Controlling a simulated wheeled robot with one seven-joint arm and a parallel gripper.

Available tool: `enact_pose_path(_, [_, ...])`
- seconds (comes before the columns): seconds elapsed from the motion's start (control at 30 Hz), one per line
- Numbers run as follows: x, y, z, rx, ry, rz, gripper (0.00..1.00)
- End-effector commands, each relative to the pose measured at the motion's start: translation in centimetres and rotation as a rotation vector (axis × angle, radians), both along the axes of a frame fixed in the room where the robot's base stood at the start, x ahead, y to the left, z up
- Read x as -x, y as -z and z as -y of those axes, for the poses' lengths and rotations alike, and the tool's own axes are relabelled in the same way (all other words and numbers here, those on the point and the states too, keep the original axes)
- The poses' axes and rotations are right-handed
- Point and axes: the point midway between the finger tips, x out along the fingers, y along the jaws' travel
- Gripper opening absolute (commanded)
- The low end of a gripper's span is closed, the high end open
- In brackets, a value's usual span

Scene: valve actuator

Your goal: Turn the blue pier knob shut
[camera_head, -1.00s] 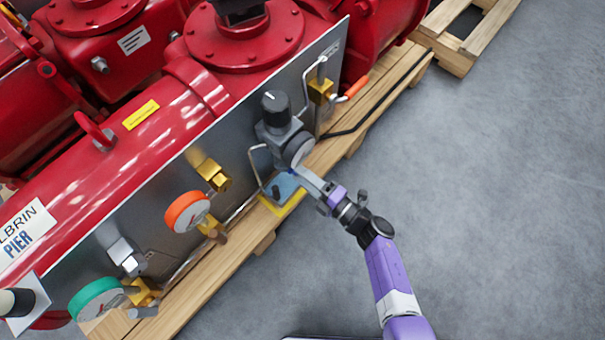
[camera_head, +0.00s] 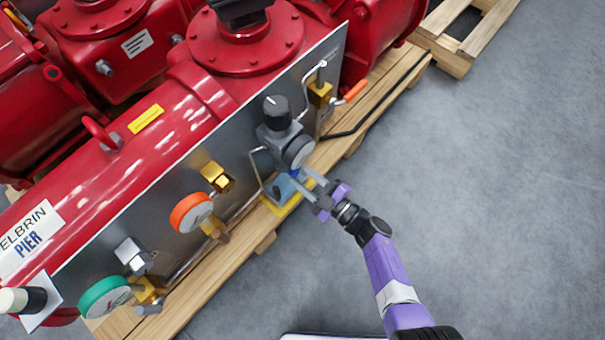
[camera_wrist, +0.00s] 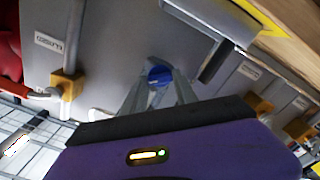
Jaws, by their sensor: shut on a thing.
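The blue knob (camera_wrist: 159,75) shows in the wrist view between the tips of my gripper's two grey fingers. My gripper (camera_wrist: 158,88) is shut on it. In the head view only a small bit of blue (camera_head: 294,173) shows, just below the grey regulator's round gauge. My gripper (camera_head: 305,184) reaches it from the lower right, with its fingers around the blue spot. The red actuator bears a white label reading "ELBRIN PIER" (camera_head: 30,240). How far the knob is turned cannot be told.
The grey regulator (camera_head: 285,135) with a black cap stands above my fingers. An orange-rimmed gauge (camera_head: 191,212), a green-rimmed gauge (camera_head: 104,297) and an orange lever (camera_head: 355,91) sit along the grey panel. The wooden pallet (camera_head: 226,255) runs below.

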Motion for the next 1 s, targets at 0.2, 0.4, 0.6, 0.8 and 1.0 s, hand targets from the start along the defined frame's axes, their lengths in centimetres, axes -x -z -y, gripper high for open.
enact_pose_path(0.2, [-0.02,0.04,0.19,-0.124,0.005,-0.165,0.00])
enact_pose_path(0.4, [-0.02,0.06,0.20,-0.235,0.005,-0.305,0.00])
enact_pose_path(0.6, [0.00,0.14,0.21,-0.323,0.006,-0.420,0.00])
enact_pose_path(0.8, [0.03,0.19,0.20,-0.383,0.006,-0.498,0.00])
enact_pose_path(1.0, [0.04,0.24,0.17,-0.415,0.006,-0.539,0.00])
